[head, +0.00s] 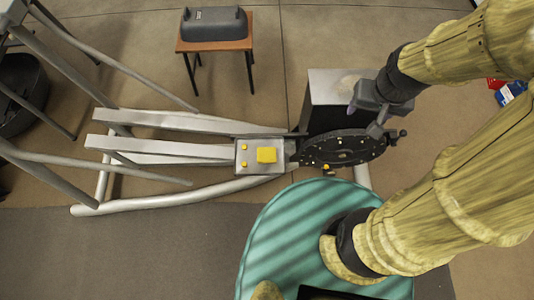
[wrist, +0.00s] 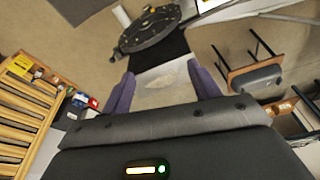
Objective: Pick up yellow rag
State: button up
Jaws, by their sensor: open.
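A pale, yellowish flat patch, which looks like the rag (head: 350,85), lies on the light top of a box-like stand beside the elliptical's black wheel. It also shows in the wrist view as a pale crumpled patch (wrist: 163,80) between the fingers. My gripper (head: 366,112) is above the stand, partly over the near right side of its top. In the wrist view my gripper (wrist: 160,70) has its two purple fingers wide apart, with nothing held. The height gap between fingers and patch cannot be told.
The elliptical's black wheel (head: 345,147) and metal box with a yellow square (head: 266,155) are close by. A small wooden table (head: 214,46) with a grey case stands at the back. A teal round surface (head: 290,230) is in front. A wooden shelf (wrist: 25,110) is at left.

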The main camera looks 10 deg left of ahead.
jog(key=o, duration=0.7)
jog(key=f+b, duration=0.1)
jog(key=w+a+f, duration=0.1)
jog(key=w+a+f+b, duration=0.1)
jog(key=f, duration=0.1)
jog(key=shift+a+f+b, duration=0.1)
jog(key=shift+b, duration=0.2)
jog(key=shift+o, duration=0.2)
jog(key=w+a+f+n+g+b, duration=0.1)
jog(key=w+a+f+b, duration=0.3)
jog(key=f, duration=0.6)
jog(key=a+b, duration=0.2)
jog(key=a, duration=0.1)
jog(key=shift+w+a+f+y+b, duration=0.25)
jog(key=shift+a+f+y+b, duration=0.05)
jog(key=shift+a+f+y, duration=0.1)
jog(key=w+a+f+n+g+b, duration=0.1)
jog(key=a+f+n+b, duration=0.1)
jog(key=a+f+b, duration=0.7)
jog(key=a+f, duration=0.6)
jog(key=f, duration=0.5)
jog(key=shift+a+g+h, duration=0.3)
jog(key=shift+a+h, duration=0.1)
jog(key=b, duration=0.3)
send_over(266, 152)
notch_tip(266, 152, down, 12)
jog(key=shift+f, duration=0.15)
